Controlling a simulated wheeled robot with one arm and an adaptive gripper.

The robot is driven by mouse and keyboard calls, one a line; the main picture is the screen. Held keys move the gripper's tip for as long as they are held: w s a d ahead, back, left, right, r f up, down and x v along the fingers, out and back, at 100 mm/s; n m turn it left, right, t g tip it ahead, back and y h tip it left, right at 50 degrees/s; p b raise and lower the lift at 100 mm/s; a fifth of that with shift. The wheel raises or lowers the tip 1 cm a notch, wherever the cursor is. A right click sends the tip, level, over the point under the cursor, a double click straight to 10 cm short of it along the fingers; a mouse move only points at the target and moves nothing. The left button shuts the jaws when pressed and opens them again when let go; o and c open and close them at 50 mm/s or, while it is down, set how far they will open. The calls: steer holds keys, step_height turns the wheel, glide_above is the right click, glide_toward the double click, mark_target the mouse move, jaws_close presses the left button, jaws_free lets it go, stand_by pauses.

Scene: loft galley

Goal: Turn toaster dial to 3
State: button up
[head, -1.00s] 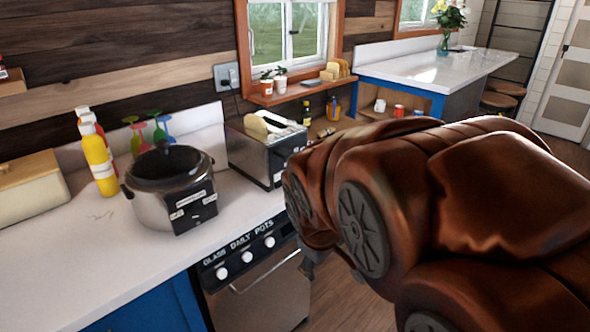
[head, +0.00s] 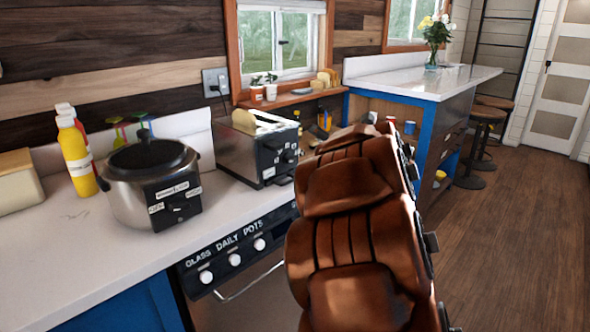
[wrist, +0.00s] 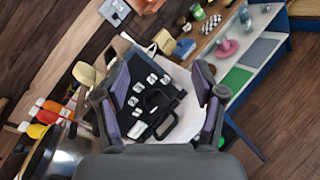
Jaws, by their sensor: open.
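The toaster (head: 240,148) is a metal box with a black control panel on the counter, with bread showing in its top. Its dark dial (head: 288,156) is on that panel; the setting is too small to read. In the wrist view the black panel (wrist: 172,122) lies between my fingers, tilted, with several white labels around the dial (wrist: 155,99). My gripper (wrist: 160,98) is open and empty, facing the panel, with no clear contact. In the head view my arm hides the gripper.
A slow cooker (head: 150,180) stands left of the toaster, with yellow and red bottles (head: 77,160) behind it. The oven front with white knobs (head: 235,259) is below. A window ledge (head: 290,97) with small pots is behind. Open floor (head: 510,230) lies to the right.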

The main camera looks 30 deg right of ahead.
mark_target(294, 158)
steer(key=a+f+n+t+y+b, duration=0.1)
steer(key=a+f+n+y+b, duration=0.2)
steer(key=f+n+y, duration=0.65)
steer(key=shift+n+h, duration=0.65)
steer(key=shift+n, duration=0.2)
steer(key=shift+w+a+r, duration=0.35)
steer(key=shift+w, duration=0.85)
steer(key=shift+w+a+r, duration=0.3)
steer(key=shift+w+a, duration=0.1)
steer(key=shift+w, duration=0.75)
steer(key=shift+w+a+r, duration=0.35)
steer(key=shift+w, duration=0.85)
steer(key=c, duration=1.1)
